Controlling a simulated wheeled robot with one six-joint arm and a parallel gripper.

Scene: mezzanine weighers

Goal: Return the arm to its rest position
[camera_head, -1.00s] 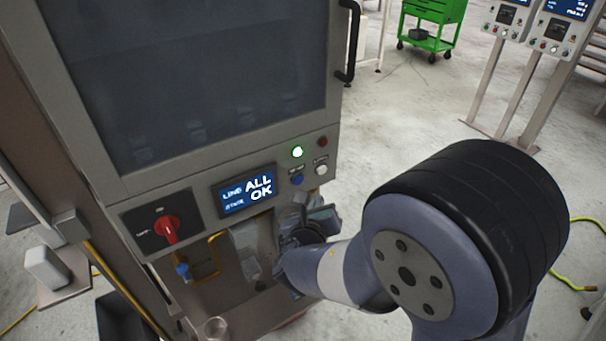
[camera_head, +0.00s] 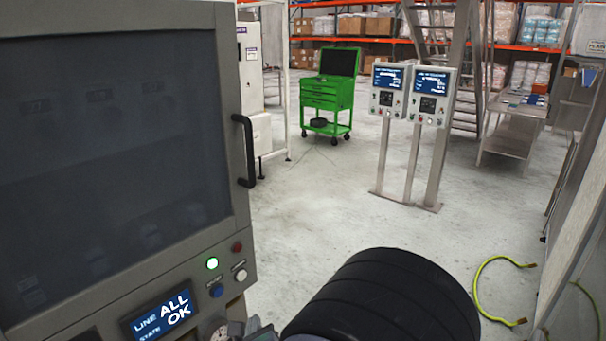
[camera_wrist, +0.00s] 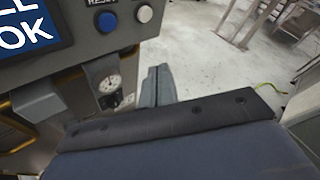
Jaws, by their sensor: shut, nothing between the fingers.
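My gripper (camera_wrist: 157,88) shows in the wrist view as two grey fingers pressed together with nothing between them. It is in front of the lower part of the weigher machine (camera_head: 110,150), to the right of a small round gauge (camera_wrist: 109,84).
A green tool cart (camera_head: 327,95) and two control pedestals (camera_head: 412,100) stand further back. A steel table (camera_head: 512,130) is at the right. A yellow-green cable (camera_head: 480,285) lies on the floor. The door handle (camera_head: 245,150) sticks out from the machine. The middle floor is open.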

